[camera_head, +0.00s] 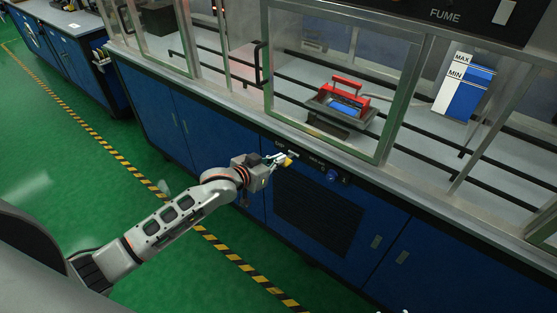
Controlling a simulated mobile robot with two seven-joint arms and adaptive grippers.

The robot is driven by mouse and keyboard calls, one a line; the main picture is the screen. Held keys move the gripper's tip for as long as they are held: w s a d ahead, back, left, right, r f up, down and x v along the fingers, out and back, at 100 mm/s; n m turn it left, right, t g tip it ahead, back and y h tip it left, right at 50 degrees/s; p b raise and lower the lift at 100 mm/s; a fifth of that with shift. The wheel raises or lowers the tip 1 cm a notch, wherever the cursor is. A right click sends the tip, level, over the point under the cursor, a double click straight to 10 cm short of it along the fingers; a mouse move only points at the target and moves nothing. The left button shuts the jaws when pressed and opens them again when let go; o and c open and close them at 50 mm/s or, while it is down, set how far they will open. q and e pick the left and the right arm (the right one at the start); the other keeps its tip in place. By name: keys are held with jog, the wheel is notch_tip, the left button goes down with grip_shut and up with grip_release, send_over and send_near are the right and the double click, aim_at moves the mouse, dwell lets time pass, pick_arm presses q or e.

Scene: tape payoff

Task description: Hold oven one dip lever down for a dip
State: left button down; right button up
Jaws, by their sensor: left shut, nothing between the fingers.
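My left gripper (282,160) is at the front panel of the blue cabinet, just under the bench edge. Its fingers are shut with nothing between them. A small yellow piece (289,161) shows right at the fingertips. It may be the dip lever, but I cannot tell whether the fingers touch it or whether it is pressed down. Behind the glass, a dark tray-like unit (324,124) with a red handle (349,83) stands on the bench.
A blue knob (332,175) sits on the panel right of my gripper, above a dark vent grille (318,220). A white and blue container (463,88) marked MAX and MIN stands behind the glass.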

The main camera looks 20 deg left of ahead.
pick_arm(q)
jog(key=shift+s+f+t+h+b, duration=0.2)
jog(key=shift+f+t+h+b, duration=0.25)
jog(key=shift+t+b, duration=0.5)
pick_arm(e)
jog(key=shift+w+a+r+t+y, duration=0.15)
jog(key=shift+w+a+r, duration=0.05)
jog(key=shift+w+a, duration=0.2)
jog(key=shift+w+a+r+t+y, duration=0.15)
jog(key=shift+w+a+r, duration=0.1)
jog(key=shift+a, duration=0.2)
pick_arm(q)
jog(key=f+t+b, duration=0.2)
jog(key=b, duration=0.3)
jog(key=f+t+h+b, duration=0.1)
jog(key=f+t+b, duration=0.1)
jog(key=b, duration=0.4)
jog(key=shift+s+a+f+t+h, duration=0.15)
jog(key=shift+s+f+t+h, duration=0.1)
jog(key=shift+f, duration=0.2)
pick_arm(e)
notch_tip(320, 180, down, 11)
jog(key=d, duration=0.1)
jog(key=shift+s+d+f, duration=0.15)
jog(key=shift+d, duration=0.1)
pick_arm(q)
jog(key=shift+b, duration=0.35)
pick_arm(e)
jog(key=shift+s+f+n, duration=0.25)
jog(key=shift+s+n, duration=0.05)
